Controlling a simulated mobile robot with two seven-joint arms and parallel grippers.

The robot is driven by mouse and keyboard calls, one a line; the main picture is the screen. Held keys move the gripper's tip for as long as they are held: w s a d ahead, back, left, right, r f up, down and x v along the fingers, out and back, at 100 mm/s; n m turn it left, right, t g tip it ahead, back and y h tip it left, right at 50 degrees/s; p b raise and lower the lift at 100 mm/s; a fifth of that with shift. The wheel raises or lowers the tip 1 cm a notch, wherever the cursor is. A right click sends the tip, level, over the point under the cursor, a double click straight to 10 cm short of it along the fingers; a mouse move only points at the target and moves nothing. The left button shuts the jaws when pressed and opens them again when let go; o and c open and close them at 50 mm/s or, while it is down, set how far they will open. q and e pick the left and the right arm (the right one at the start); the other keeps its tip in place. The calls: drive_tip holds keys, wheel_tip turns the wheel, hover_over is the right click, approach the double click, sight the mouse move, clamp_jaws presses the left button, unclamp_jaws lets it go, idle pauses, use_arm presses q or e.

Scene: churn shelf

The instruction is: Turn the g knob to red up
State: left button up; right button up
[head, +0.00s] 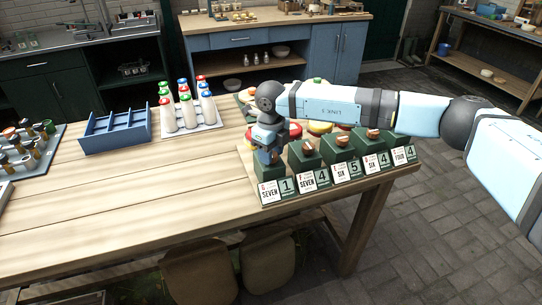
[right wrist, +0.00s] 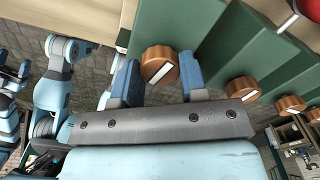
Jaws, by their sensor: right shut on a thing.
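A row of green blocks (head: 308,164) with copper knobs stands along the table's front right edge. My right gripper (head: 266,154) comes down over the leftmost block in the head view and hides its knob. In the right wrist view that copper knob (right wrist: 160,66), with a white bar mark slanting up to the right, sits between the two blue fingers. My right gripper (right wrist: 158,80) is shut on it. Cards with words and numbers, such as SEVEN and 1 (head: 269,191), stand before the blocks. I cannot make out a letter g. My left gripper is not in view.
Another copper knob (right wrist: 242,89) is close beside the right finger. Behind my right arm are red and yellow round things (head: 320,128). A white tray of bottles (head: 190,127) and a blue divided box (head: 115,131) stand farther left. The table's left front is clear.

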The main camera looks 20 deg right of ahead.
drive_tip(key=shift+n+b, duration=0.35)
drive_tip(key=shift+n, duration=0.85)
drive_tip(key=o, duration=0.8)
drive_tip(key=shift+c, duration=0.2)
drive_tip(key=shift+o, duration=0.8)
